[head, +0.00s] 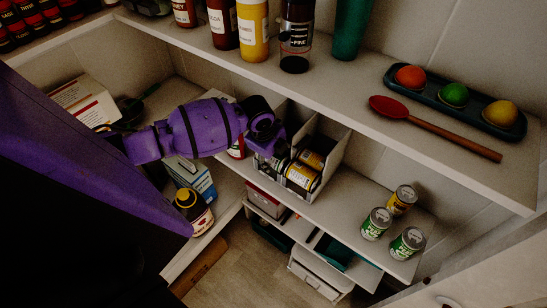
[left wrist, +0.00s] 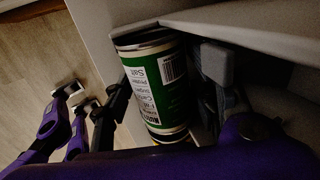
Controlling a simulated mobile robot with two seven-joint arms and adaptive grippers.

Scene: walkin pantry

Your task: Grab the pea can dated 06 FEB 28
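My left gripper (head: 268,146) reaches down to the grey divided bin on the middle shelf. In the left wrist view, a green can (left wrist: 158,85) with a white label and barcode is between the fingers of my left gripper (left wrist: 165,85). A gap shows between it and the right finger; the left finger is close beside it. No date is readable.
The bin (head: 329,168) holds yellow-labelled cans (head: 302,175) lying down. The upper shelf (head: 330,88) with bottles, a red spoon (head: 430,127) and a dark tray (head: 455,101) overhangs behind. Shelf between bin and standing cans is clear.

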